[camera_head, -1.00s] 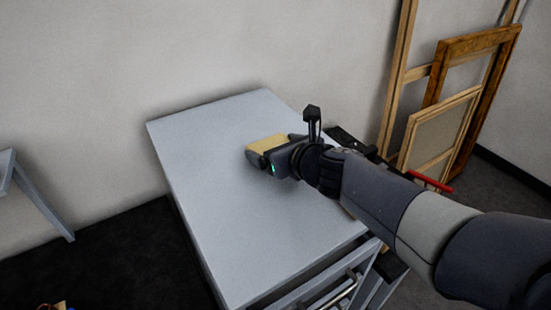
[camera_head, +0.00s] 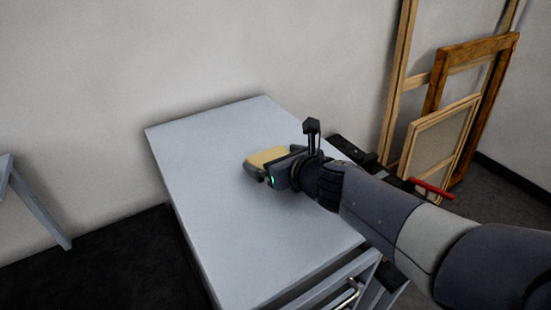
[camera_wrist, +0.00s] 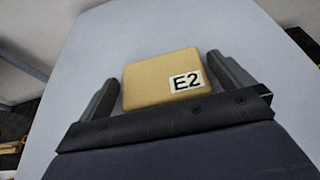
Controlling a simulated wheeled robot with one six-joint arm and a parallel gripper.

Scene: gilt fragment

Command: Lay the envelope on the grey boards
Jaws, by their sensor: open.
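The envelope (camera_head: 268,156) is a tan, flat, block-like packet on or just over the pale grey tabletop (camera_head: 215,225). In the wrist view the envelope (camera_wrist: 150,82) has a white label reading "E2". My gripper (camera_wrist: 168,82) is open, with one finger on each side of the envelope and narrow gaps showing between. In the head view my gripper (camera_head: 270,163) comes in from the right and hides the envelope's near side. I cannot tell whether the envelope touches the table. I see no separate grey boards.
Wooden frames (camera_head: 440,130) lean on the wall at the right. A red bar (camera_head: 431,188) sits near the table's right side, by my arm. Another grey table (camera_head: 35,208) is at the left edge. The tabletop is bare around the envelope.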

